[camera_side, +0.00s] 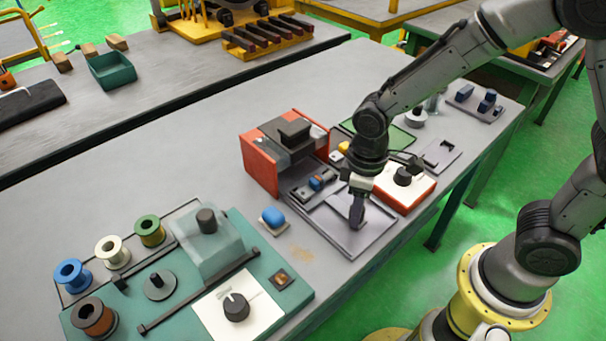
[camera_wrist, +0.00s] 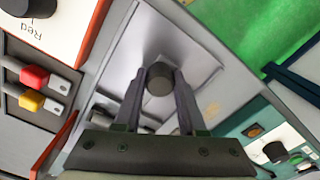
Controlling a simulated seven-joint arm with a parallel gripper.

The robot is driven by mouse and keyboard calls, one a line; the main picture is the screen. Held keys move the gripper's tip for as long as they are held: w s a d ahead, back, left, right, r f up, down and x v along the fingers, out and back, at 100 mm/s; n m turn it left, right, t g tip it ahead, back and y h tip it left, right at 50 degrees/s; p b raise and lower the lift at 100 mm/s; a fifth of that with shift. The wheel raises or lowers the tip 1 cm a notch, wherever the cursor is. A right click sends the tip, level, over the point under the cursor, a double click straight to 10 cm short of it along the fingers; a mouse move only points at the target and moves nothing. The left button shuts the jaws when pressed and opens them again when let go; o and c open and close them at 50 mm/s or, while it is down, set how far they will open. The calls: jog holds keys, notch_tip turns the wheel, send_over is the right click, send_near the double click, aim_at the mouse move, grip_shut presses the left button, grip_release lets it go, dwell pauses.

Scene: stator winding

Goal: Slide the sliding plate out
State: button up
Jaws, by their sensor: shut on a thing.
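The sliding plate (camera_side: 345,232) is a flat grey plate at the front of the orange-red and dark machine (camera_side: 262,165) in the side view. It extends toward the table's front edge. In the wrist view the plate (camera_wrist: 205,65) lies under the fingers. My gripper (camera_side: 357,212) points down over the plate in the side view. In the wrist view my gripper (camera_wrist: 160,85) is shut on a round dark knob (camera_wrist: 159,80) that stands on the plate. The knob's lower part is hidden by the fingers.
A white-topped red box with a dial (camera_side: 405,185) stands right beside my gripper. A blue button (camera_side: 273,217) sits left of the plate. A teal winding station with spools (camera_side: 190,280) is further left. Green floor lies beyond the table's front edge.

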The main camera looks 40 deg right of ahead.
jog(key=shift+s+r, duration=0.1)
jog(key=shift+s, duration=1.4)
jog(key=o, duration=0.9)
jog(key=shift+o, duration=0.2)
jog(key=shift+r, duration=2.95)
